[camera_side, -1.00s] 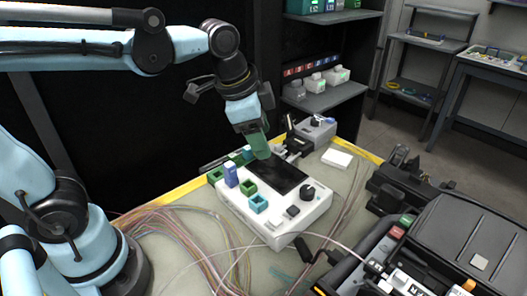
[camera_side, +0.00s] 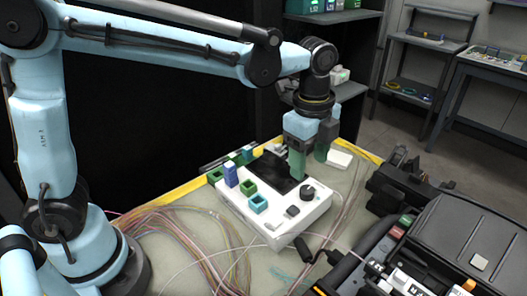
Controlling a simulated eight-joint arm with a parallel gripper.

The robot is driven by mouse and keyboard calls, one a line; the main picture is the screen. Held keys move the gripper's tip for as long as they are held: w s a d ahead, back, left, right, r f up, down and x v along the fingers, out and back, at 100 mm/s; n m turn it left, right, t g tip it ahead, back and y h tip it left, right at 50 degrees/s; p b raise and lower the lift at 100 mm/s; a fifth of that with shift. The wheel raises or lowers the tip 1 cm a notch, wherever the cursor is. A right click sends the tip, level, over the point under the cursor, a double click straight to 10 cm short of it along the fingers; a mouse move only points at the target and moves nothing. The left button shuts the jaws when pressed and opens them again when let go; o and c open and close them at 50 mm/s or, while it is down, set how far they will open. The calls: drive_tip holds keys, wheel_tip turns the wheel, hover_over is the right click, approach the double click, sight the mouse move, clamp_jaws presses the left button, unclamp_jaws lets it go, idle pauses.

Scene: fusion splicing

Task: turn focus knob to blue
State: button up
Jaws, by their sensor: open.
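The focus knob is most likely the round black knob (camera_side: 308,192) on the right part of the white device (camera_side: 268,228). No blue mark beside the knob can be made out at this size. My gripper (camera_side: 309,168) points down with two green fingers, open and empty. It is above and behind the knob, over the dark screen (camera_side: 268,175) and the device's far right edge. The fingers look apart from the knob. They hide part of the screen.
Loose coloured fibres (camera_side: 180,235) lie on the table at left. A black case (camera_side: 455,235) and splicing gear fill the front right. A white block (camera_side: 339,160) lies behind the gripper.

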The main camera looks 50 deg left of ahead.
sight(307, 189)
drive_tip(key=f, duration=0.7)
drive_tip(key=shift+w+f, duration=0.15)
drive_tip(key=shift+w, duration=0.1)
drive_tip(key=shift+c, duration=0.2)
drive_tip(key=c, duration=1)
